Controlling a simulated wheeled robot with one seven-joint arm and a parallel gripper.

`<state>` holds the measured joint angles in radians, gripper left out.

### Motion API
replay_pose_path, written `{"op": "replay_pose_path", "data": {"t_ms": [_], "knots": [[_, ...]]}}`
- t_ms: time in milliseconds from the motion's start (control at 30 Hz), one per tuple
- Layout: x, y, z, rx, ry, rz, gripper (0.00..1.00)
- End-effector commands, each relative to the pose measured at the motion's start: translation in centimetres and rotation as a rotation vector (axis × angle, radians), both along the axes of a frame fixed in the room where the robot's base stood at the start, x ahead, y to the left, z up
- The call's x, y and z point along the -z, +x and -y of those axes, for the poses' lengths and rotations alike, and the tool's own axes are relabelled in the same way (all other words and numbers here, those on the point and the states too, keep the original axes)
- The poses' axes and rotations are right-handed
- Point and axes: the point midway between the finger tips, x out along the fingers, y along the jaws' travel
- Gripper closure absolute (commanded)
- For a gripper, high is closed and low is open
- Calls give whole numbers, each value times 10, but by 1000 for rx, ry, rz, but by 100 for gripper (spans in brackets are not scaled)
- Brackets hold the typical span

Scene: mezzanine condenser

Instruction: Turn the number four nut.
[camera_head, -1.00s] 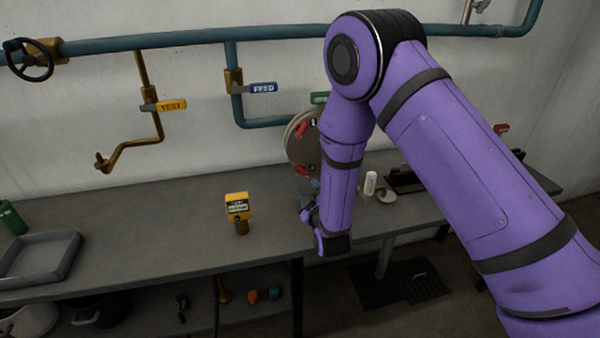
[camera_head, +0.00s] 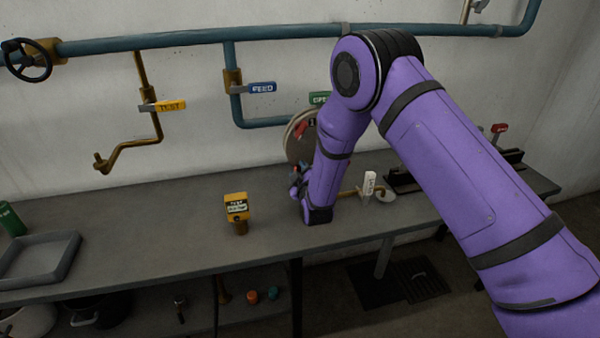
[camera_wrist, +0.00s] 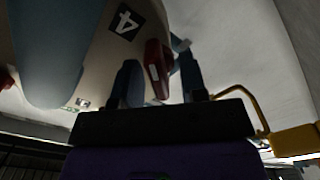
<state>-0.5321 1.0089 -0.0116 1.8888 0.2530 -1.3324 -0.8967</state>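The round pale cover (camera_head: 292,145) stands at the back of the bench, partly hidden by my arm. A red nut or handle (camera_head: 302,130) shows on its upper part. In the wrist view a black plate with the number four (camera_wrist: 125,22) is on the cover (camera_wrist: 95,55). A red block-like piece (camera_wrist: 157,65), likely the number four nut, is just beside that plate. My gripper (camera_wrist: 157,57) is open, with one dark finger on each side of the red piece in the picture. I cannot tell whether they touch it. In the head view my gripper (camera_head: 296,178) is low before the cover.
A yellow tester (camera_head: 237,208) stands on the bench (camera_head: 150,230), left of my gripper. Blue pipes (camera_head: 180,39) with FEED and TEST valves run along the wall. A grey tray (camera_head: 50,262) sits far left.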

Motion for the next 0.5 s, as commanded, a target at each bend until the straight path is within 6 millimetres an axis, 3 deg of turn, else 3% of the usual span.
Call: {"op": "replay_pose_path", "data": {"t_ms": [233, 400, 500], "knots": [[0, 0, 0, 0, 0, 0, 61], [0, 0, 0, 0, 0, 0, 100], [0, 0, 0, 0, 0, 0, 100]]}}
